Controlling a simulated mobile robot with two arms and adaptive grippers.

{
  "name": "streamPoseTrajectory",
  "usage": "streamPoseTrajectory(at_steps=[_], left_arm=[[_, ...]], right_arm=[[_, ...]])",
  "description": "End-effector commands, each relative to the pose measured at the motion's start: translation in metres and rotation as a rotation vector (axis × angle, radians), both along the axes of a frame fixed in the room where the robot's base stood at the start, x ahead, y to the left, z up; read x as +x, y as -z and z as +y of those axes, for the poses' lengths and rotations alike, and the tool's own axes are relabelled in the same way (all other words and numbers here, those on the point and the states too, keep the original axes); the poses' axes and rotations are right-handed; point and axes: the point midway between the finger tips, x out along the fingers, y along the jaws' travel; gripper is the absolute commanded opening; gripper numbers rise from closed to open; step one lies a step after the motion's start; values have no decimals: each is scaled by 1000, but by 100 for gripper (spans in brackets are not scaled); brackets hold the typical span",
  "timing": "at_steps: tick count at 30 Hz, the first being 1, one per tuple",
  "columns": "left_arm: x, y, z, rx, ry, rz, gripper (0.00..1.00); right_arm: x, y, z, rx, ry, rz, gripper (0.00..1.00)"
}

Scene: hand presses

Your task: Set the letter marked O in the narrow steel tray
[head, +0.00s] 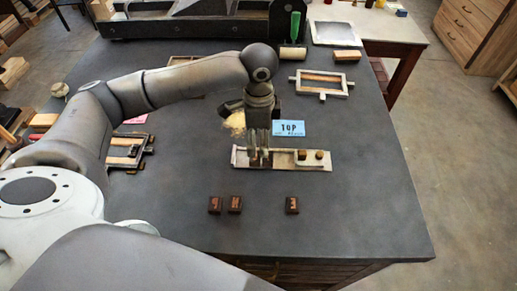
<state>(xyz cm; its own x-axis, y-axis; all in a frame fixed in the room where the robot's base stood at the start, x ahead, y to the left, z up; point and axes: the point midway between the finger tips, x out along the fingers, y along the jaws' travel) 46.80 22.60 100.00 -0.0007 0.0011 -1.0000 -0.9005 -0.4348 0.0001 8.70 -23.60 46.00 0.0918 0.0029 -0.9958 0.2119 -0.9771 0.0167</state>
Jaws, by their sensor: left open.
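The narrow steel tray (282,162) lies lengthwise across the middle of the dark table. Two small dark-topped blocks (302,155) (319,155) stand towards its right end. Three brown letter blocks lie in front of the tray: a left one (215,205), one beside it (235,204), and one apart to the right (292,205). Their marks are too small to read, so I cannot tell which is the O. My left gripper (261,163) points down, open, over the left part of the tray; its fingers hide what is directly behind them. My right gripper is out of view.
A blue card reading TOP (288,128) lies just behind the tray. A metal frame (322,84) lies at the back right, and a green-handled tool (294,27) stands by the black press (185,24). Wooden frames (125,153) lie at the left. The front right table is clear.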

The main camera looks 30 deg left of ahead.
Motion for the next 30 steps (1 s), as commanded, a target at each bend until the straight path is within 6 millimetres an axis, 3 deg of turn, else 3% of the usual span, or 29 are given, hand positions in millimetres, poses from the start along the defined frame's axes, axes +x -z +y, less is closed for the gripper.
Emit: streamPoseTrajectory(at_steps=[6,12,30], left_arm=[[1,-42,-1,0,0,-4,56],[0,-62,0,0,0,-1,56],[0,-68,0,0,0,0,56]], right_arm=[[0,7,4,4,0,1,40],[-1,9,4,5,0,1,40],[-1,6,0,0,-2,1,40]])
